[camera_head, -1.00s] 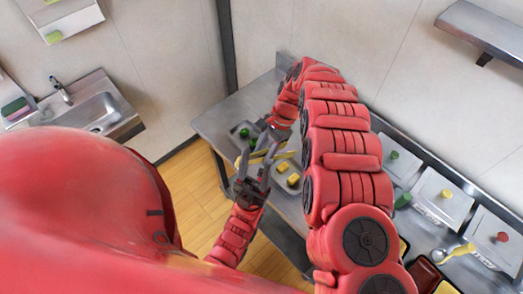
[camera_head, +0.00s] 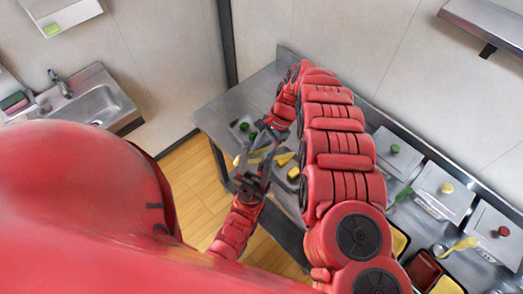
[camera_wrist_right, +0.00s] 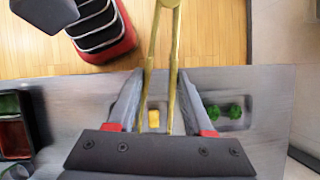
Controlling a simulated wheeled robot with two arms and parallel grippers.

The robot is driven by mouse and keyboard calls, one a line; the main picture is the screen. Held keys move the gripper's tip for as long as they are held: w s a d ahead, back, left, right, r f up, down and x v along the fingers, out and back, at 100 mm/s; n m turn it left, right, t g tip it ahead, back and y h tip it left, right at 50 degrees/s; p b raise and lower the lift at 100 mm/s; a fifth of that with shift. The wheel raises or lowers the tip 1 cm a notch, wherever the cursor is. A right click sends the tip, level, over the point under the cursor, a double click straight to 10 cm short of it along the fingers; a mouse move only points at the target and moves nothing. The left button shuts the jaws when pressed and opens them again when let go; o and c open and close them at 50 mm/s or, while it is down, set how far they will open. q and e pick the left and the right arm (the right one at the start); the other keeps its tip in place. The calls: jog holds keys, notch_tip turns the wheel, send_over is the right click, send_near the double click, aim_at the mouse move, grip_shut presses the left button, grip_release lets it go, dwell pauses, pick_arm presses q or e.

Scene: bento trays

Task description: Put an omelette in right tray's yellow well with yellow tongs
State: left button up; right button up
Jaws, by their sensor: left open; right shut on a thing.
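My right gripper (camera_head: 266,136) is shut on the yellow tongs (camera_wrist_right: 178,45), whose hinge is at the top of the right wrist view. In the head view, the tongs (camera_head: 240,160) run crosswise behind my left gripper. A yellow piece at their right end (camera_head: 285,158) may be an omelette or the tong tips; I cannot tell. An omelette (camera_head: 294,173) lies in a metal tray, also seen between the tong arms in the right wrist view (camera_wrist_right: 154,118). My left gripper (camera_head: 257,168) is open and appears empty. The right tray's yellow well is not clearly identifiable.
Green pieces (camera_wrist_right: 213,113) lie in another metal tray. Coloured wells, red (camera_head: 425,270) and yellow (camera_head: 400,241), lie at lower right in the head view. Lidded boxes with green (camera_head: 395,149), yellow and red knobs stand along the wall.

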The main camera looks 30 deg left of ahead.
jog(key=shift+s+f+b, duration=0.1)
jog(key=shift+f+b, duration=1.3)
jog(key=shift+f, duration=0.35)
notch_tip(320, 180, down, 4)
jog(key=b, duration=0.3)
jog(key=shift+r, duration=0.25)
grip_shut()
